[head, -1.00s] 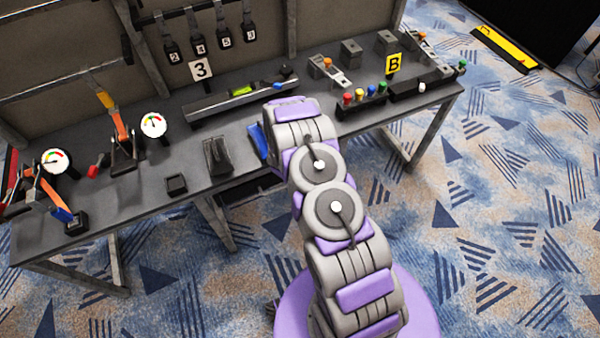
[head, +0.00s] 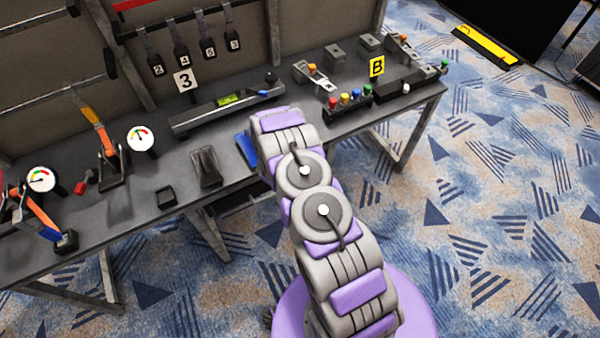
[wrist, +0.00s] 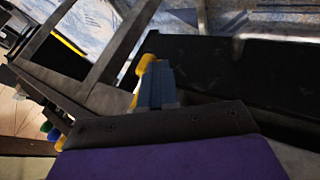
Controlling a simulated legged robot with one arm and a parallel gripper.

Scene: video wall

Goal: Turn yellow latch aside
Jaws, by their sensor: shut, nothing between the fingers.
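In the wrist view, my gripper (wrist: 154,84) shows as blue-grey fingers, closed together with nothing held. A yellow piece (wrist: 145,64), which looks like the latch, shows just behind and to the left of the fingertips. The fingers hide part of it, and I cannot tell whether they touch it. In the head view my arm reaches toward the workbench (head: 130,205); its own links hide the gripper and the yellow latch there.
The bench holds gauges (head: 140,138), a long rail with a level (head: 228,108) and a row of coloured knobs (head: 345,98). A dark panel (wrist: 240,75) fills the right of the wrist view. A dark frame (wrist: 110,55) stands left of the fingers. Carpet lies open to the right.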

